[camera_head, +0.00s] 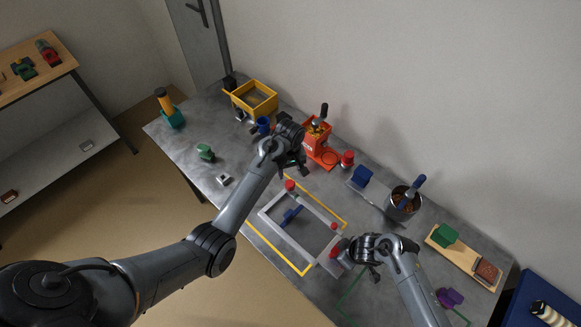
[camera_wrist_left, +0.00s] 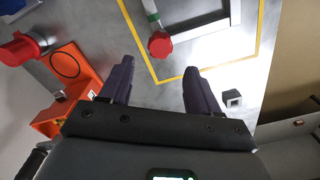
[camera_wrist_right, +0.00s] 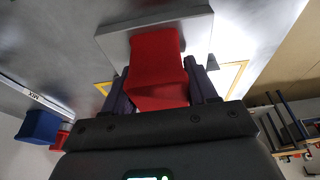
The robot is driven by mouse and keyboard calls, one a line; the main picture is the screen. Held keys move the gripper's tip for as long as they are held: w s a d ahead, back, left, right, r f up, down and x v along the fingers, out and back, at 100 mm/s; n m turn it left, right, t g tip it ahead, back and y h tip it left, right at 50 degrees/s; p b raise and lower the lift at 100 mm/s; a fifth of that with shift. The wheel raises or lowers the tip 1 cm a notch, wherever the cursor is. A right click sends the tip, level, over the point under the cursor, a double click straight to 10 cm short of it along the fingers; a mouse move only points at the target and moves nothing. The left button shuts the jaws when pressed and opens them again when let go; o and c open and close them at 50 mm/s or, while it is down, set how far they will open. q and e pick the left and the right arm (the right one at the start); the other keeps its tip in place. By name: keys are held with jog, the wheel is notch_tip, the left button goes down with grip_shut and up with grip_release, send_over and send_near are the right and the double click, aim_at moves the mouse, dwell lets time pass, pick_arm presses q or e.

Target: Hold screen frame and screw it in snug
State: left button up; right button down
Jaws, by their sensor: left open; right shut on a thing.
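The light grey screen frame (camera_head: 317,211) lies flat on the table within a yellow outline, with a blue piece (camera_head: 290,215) in its opening. A red knob (camera_head: 290,185) is at its far left corner and a small red one (camera_head: 334,226) at its right. My left gripper (camera_head: 302,170) is open and empty beyond the far left corner. In the left wrist view, the red knob (camera_wrist_left: 160,44) lies ahead of and apart from the open fingers. My right gripper (camera_head: 350,251) is shut on a red block (camera_wrist_right: 157,65) at the frame's near right corner. The block hides its underside.
A metal pot (camera_head: 402,203) and wooden board (camera_head: 465,262) are farther right. A yellow bin (camera_head: 254,98) and green object (camera_head: 205,152) are left.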

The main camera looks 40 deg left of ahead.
aim_at(290, 183)
pick_arm(q)
jog(key=shift+f, duration=4.05)
